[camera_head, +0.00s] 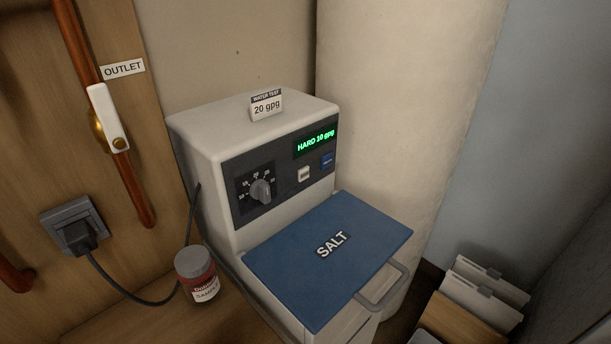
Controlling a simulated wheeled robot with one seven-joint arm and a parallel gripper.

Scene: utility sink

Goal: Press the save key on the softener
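The softener (207,143) is a white box with a dark control panel on its front. A green lit display (316,142) appears to read HARD 10 gpg. A small white key (304,174) and a blue key (327,162) sit below the display; their lettering is too small to read, so I cannot tell which is the save key. A grey dial (261,191) with a numbered scale is at the panel's left. A WATER TEST card (266,106) reading 20 gpg stands on top. My gripper is not in view.
The shut blue SALT lid (300,265) with a grey handle (384,288) juts out below the panel. A sample jar (197,276) stands at left, near a plugged-in cord (125,297). An OUTLET pipe valve (108,118) is on the left wall. The space before the keys looks clear.

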